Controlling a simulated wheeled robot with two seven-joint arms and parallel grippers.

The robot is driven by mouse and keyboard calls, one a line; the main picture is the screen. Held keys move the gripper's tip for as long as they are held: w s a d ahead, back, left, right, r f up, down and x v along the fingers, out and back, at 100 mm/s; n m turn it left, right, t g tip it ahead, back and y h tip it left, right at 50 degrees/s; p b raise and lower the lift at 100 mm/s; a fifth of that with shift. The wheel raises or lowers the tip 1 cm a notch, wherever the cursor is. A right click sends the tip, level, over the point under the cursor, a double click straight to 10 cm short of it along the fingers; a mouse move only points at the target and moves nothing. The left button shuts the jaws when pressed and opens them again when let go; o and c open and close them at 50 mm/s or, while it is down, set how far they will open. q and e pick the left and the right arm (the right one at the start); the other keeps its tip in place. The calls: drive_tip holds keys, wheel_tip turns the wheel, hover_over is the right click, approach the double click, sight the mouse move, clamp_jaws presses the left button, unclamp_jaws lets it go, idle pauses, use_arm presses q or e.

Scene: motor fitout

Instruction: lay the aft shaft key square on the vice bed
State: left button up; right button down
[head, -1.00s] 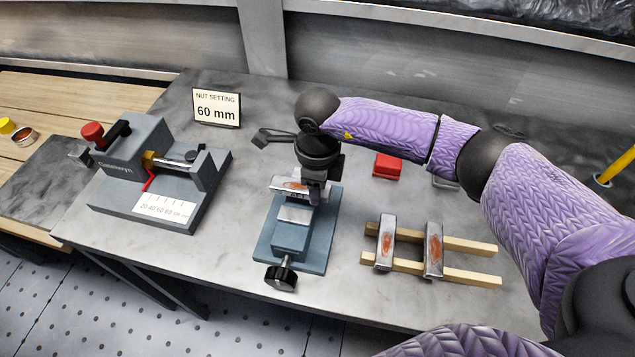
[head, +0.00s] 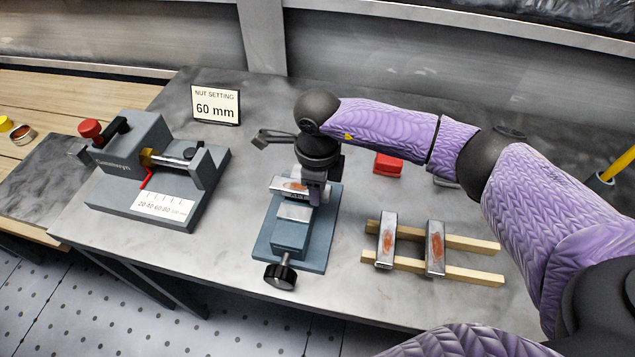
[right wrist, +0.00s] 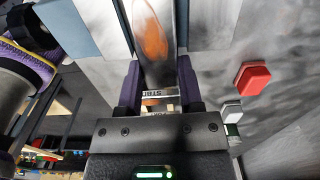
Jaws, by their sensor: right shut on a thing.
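My right gripper (head: 318,190) is shut on a silver key with a rust-brown patch (head: 290,187). It holds the key over the far end of the small blue-grey vice (head: 289,240), crosswise to the vice's length. I cannot tell whether the key touches the bed. In the right wrist view the key (right wrist: 155,35) runs away from between the two fingers (right wrist: 159,92), with small lettering on its near end. Two similar rust-marked bars (head: 386,241) (head: 435,248) lie across wooden rails to the right. My left gripper is out of view.
A larger grey fixture (head: 160,165) with a red knob and scale stands at left, near a "NUT SETTING 60 mm" sign (head: 216,105). A red block (head: 388,164) lies behind the wooden rails (head: 480,274). The vice's black handle (head: 280,276) sticks out toward the front edge.

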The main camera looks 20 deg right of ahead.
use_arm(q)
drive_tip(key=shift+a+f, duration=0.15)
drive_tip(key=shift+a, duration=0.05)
use_arm(e)
drive_tip(key=shift+f, duration=0.2)
drive_tip(key=shift+f, duration=0.15)
use_arm(q)
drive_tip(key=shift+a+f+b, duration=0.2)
drive_tip(key=shift+b, duration=0.15)
use_arm(e)
drive_tip(key=shift+f, duration=0.1)
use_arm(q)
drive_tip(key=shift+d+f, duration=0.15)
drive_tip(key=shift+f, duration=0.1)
use_arm(e)
drive_tip(key=shift+f, duration=0.25)
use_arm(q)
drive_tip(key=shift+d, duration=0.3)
use_arm(e)
drive_tip(key=shift+c, duration=0.8)
unclamp_jaws()
wheel_tip(320, 180, up, 9)
drive_tip(key=shift+r+p, duration=0.2)
drive_tip(key=shift+p, duration=0.1)
drive_tip(key=shift+r, duration=0.3)
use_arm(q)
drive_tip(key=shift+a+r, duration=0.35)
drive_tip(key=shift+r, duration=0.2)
